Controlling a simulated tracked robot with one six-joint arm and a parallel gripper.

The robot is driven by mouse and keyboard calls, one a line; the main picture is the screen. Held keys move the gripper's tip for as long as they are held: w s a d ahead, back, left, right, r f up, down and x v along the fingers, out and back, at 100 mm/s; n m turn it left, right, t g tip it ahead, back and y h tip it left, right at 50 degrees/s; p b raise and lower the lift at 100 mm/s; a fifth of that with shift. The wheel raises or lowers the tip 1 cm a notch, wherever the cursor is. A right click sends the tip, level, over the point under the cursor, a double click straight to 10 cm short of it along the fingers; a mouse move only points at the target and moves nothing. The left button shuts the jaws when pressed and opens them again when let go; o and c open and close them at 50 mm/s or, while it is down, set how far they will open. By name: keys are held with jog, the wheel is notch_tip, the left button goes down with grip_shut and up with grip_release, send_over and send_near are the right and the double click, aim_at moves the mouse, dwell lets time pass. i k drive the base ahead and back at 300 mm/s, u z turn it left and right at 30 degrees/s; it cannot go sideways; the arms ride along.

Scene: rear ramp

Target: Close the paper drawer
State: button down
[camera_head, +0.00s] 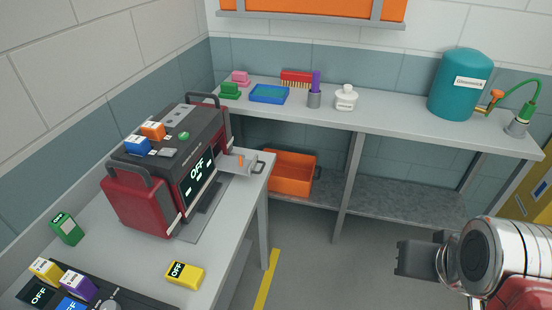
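A red and dark grey machine (165,165) with an "OFF" screen stands on the left bench. A small grey drawer (238,163) juts out from its right side, with a dark handle (257,167) at its outer end. It looks like the paper drawer, pulled out, with a small orange piece on it. My gripper (402,258) is at the lower right, over the floor, well apart from the drawer. Its dark fingers point left and nothing shows between them. Whether they are open or shut is unclear from this angle.
A back shelf (400,122) holds a teal tank (462,85), a white jar (346,97), a blue tray (269,94) and small blocks. An orange bin (290,172) sits below. A yellow "OFF" device (185,275) lies on the left bench. Floor between bench and gripper is clear.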

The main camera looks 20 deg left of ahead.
aim_at(239, 166)
jog(key=u, duration=0.5)
jog(key=i, duration=0.9)
jog(key=u, duration=0.65)
